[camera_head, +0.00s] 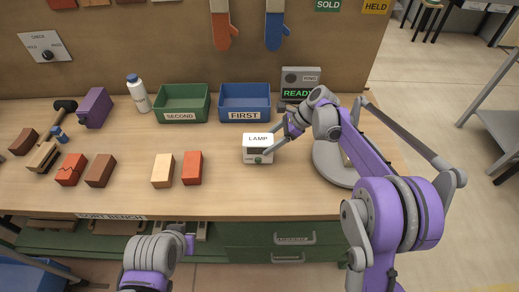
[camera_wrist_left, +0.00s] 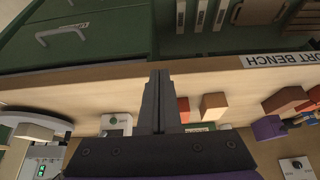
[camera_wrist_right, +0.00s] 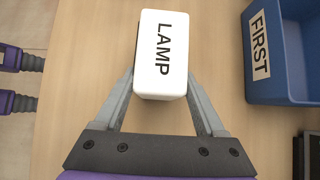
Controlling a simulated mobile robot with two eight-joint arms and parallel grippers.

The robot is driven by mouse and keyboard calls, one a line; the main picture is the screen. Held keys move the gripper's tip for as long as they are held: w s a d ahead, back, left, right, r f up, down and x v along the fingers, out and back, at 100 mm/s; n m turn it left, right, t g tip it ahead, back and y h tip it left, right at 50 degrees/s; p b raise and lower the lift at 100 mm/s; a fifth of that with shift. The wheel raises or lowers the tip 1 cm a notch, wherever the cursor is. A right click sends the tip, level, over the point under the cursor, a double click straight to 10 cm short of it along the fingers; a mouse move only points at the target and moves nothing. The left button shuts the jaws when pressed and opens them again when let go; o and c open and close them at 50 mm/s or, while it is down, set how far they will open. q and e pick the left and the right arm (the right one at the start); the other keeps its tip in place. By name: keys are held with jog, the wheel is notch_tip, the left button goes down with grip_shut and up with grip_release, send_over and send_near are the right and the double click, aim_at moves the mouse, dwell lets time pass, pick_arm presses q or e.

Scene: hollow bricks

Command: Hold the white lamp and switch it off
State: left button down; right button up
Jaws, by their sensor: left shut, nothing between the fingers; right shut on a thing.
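The white lamp (camera_head: 258,140) is a small box marked LAMP, standing on the bench. Its front has a dark panel and a round green button (camera_head: 258,160). My right gripper (camera_head: 270,149) is shut on the lamp from the right; the right wrist view shows one finger on each side of the white box (camera_wrist_right: 162,55). My left gripper (camera_wrist_left: 160,75) is shut and empty, low in front of the bench edge. In the left wrist view the lamp (camera_wrist_left: 117,124) shows beyond the bench edge, left of the fingers, apart from them.
A blue FIRST bin (camera_head: 244,115) and a green SECOND bin (camera_head: 180,117) stand behind the lamp. A grey READY display (camera_head: 300,85) is behind it to the right. Several bricks, including a red one (camera_head: 192,168), lie to the left. The bench front just before the lamp is clear.

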dwell(0.4)
pick_arm(q)
jog(key=w+d+f+m+t+h, duration=0.1)
jog(key=w+d+m+h, duration=0.1)
jog(key=w+d, duration=0.2)
jog(key=w+d+f+m+t+h, duration=0.1)
jog(key=w+d+m+h, duration=0.1)
jog(key=w+d, duration=0.3)
jog(key=w+d+f+m+t+h, duration=0.1)
jog(key=w+d+f+m, duration=0.1)
jog(key=w+d, duration=0.3)
jog(key=shift+w+d+t+h, duration=0.2)
jog(key=shift+d+t+h, duration=0.2)
jog(key=shift+d, duration=1.1)
send_near(264, 163)
jog(key=shift+s+x, duration=0.25)
jog(key=shift+x, duration=1.4)
jog(key=shift+d+f, duration=0.2)
jog(key=shift+w, duration=0.45)
jog(key=shift+w, duration=0.2)
jog(key=shift+s, duration=0.7)
